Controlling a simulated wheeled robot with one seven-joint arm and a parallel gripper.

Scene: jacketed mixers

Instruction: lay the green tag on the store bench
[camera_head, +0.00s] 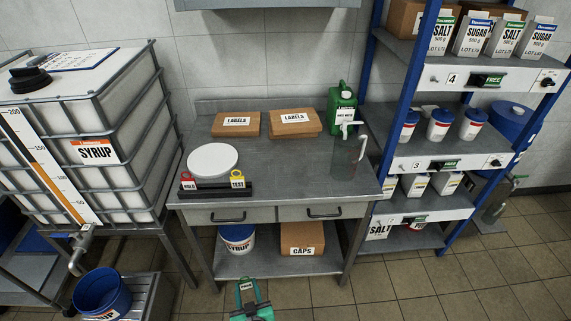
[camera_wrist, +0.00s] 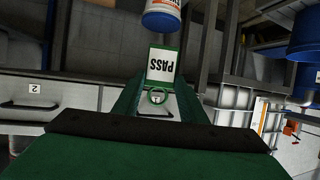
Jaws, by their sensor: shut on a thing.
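The green tag, a white card with a green border and the word PASS, shows in the wrist view (camera_wrist: 162,66) just beyond my fingertips. Its green ring (camera_wrist: 158,97) lies between the fingers. In the head view my gripper (camera_head: 247,302) is at the bottom middle, shut on the tag (camera_head: 246,286), in front of and apart from the bench. The grey steel bench (camera_head: 272,162), presumably the store bench, has two drawers and a lower shelf. A black rack (camera_head: 217,190) at its front left holds a red HOLD tag (camera_head: 189,180) and a yellow TEST tag (camera_head: 237,179).
On the bench are a white round plate (camera_head: 213,160), two LABELS boxes (camera_head: 236,124) (camera_head: 295,122), a green canister (camera_head: 342,105) and a clear jug (camera_head: 346,157). The front middle of its top is clear. A SYRUP tank (camera_head: 130,125) stands left, blue shelving (camera_head: 455,155) right.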

